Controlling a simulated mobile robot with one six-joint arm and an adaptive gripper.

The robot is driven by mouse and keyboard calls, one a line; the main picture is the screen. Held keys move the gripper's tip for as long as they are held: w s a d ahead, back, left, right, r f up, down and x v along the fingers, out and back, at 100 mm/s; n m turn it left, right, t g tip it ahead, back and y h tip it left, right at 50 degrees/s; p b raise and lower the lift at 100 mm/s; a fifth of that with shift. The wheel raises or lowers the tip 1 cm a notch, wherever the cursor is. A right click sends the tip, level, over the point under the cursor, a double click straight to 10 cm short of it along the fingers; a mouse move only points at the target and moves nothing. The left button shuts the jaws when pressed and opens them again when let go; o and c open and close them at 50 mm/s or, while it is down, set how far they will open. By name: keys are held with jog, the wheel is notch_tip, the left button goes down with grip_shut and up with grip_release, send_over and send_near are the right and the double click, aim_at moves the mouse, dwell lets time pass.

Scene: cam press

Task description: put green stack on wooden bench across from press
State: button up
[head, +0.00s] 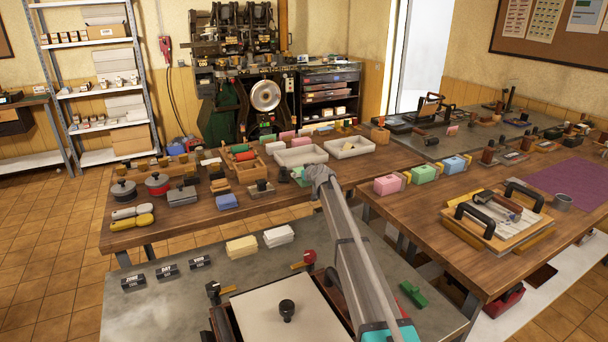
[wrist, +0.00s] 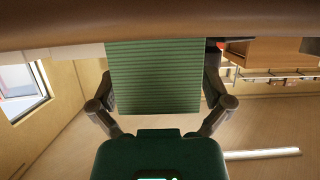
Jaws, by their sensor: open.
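A green stack (head: 300,174) shows in the head view on the middle wooden bench (head: 180,228), partly hidden by my gripper (head: 318,172). In the wrist view, the green stack (wrist: 154,76) shows as many thin layered edges. It lies between the two fingers of my gripper (wrist: 157,88), which are open on either side and close to it. I cannot tell whether the fingers touch it. A press-like machine (head: 264,95) with a round wheel stands against the back wall.
The right wooden bench (head: 385,213) holds pink (head: 387,186), green (head: 423,174) and blue (head: 454,165) bundles, and a tray with black handles (head: 497,216). A grey table (head: 170,305) is nearest.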

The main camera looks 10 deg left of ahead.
jog(key=p+v, duration=0.4)
jog(key=v, duration=0.8)
dwell(0.5)
jog(key=shift+s+d, duration=0.1)
jog(key=s+d+f+m+g+h, duration=0.1)
jog(key=s+d+f+g, duration=0.1)
jog(key=s+d, duration=0.3)
jog(key=s+d+f+g+h, duration=0.1)
jog(key=s+d+f, duration=0.3)
jog(key=s, duration=0.8)
jog(key=s+d+f+m+g+h, duration=0.1)
jog(key=s+d+f+g, duration=0.2)
jog(key=s+d, duration=0.4)
jog(key=shift+s+d+m+h, duration=0.1)
jog(key=shift+s+m+h, duration=0.2)
jog(key=shift+s, duration=1.05)
jog(key=s+d+m+g+h, duration=0.1)
jog(key=s+d, duration=0.2)
jog(key=s, duration=0.4)
jog(key=s+d+f+m+g+h, duration=0.1)
jog(key=s+d+g, duration=0.1)
jog(key=s+d, duration=0.2)
jog(key=s+d+f+m+g+h, duration=0.1)
jog(key=s+d, duration=0.3)
jog(key=s, duration=0.5)
jog(key=shift+s+d+f+m+g+h, duration=0.2)
jog(key=shift+s+f+m+g+h, duration=0.15)
jog(key=shift+m+g, duration=0.25)
jog(key=shift+r+p, duration=0.15)
jog(key=shift+p, duration=0.15)
